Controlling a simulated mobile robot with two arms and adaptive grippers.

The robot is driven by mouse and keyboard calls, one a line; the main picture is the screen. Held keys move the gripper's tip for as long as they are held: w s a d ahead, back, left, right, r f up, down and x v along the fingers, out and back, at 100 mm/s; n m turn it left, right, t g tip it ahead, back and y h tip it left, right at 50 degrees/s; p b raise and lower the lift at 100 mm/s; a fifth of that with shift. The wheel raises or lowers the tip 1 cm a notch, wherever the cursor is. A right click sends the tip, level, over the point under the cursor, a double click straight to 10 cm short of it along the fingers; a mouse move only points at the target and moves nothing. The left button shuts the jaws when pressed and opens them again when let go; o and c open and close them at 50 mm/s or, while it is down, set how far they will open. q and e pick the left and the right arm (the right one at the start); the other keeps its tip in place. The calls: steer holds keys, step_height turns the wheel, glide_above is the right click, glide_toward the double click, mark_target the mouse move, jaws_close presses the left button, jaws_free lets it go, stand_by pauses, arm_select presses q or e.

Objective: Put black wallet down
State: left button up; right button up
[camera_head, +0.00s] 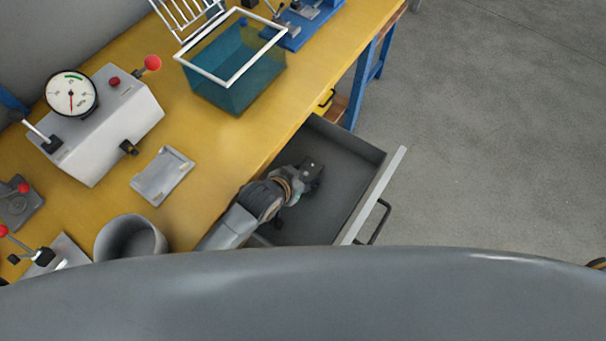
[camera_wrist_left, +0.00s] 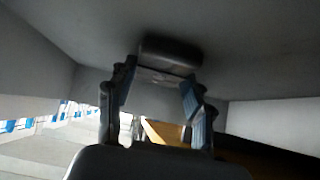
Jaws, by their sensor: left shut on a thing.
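The black wallet (camera_wrist_left: 172,50) shows in the left wrist view as a dark, flat, rounded block at the tips of my left gripper (camera_wrist_left: 162,82). The two fingers are on either side of it and shut on it. In the head view my left gripper (camera_head: 311,171) reaches down into an open grey drawer (camera_head: 345,150) under the yellow workbench. The wallet cannot be made out there, as my gripper and wrist hide it. Whether the wallet touches the drawer floor is unclear. My right gripper is not in view.
The drawer's front panel (camera_head: 375,195) and side walls surround my gripper; no other objects show inside. On the workbench (camera_head: 215,150) stand a teal bin (camera_head: 235,85), a gauge machine (camera_head: 105,125), a grey plate (camera_head: 162,176) and a grey round container (camera_head: 130,238). Floor right of the drawer is clear.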

arm_select(q)
steer(key=o, duration=1.1)
steer(key=shift+f, duration=0.1)
steer(key=shift+o, duration=0.6)
steer(key=shift+s+r+p, duration=0.15)
steer(key=shift+r+p, duration=0.2)
steer(key=shift+r, duration=0.05)
steer(key=p+v, duration=0.5)
steer(key=p, duration=0.1)
steer(key=shift+s+a, duration=0.3)
steer(key=s+a+p, duration=0.1)
steer(key=s+a, duration=0.1)
steer(key=s+a+p, duration=0.1)
steer(key=s+a, duration=0.1)
steer(key=s, duration=0.1)
steer(key=s+a+p, duration=0.1)
steer(key=s+a, duration=0.1)
steer(key=s, duration=0.1)
steer(key=shift+s+f+p, duration=0.1)
steer(key=shift+f+p, duration=0.1)
steer(key=shift+p, duration=0.2)
steer(key=shift+s+a+f, duration=0.1)
steer(key=shift+s+a, duration=0.15)
steer(key=shift+s, duration=0.15)
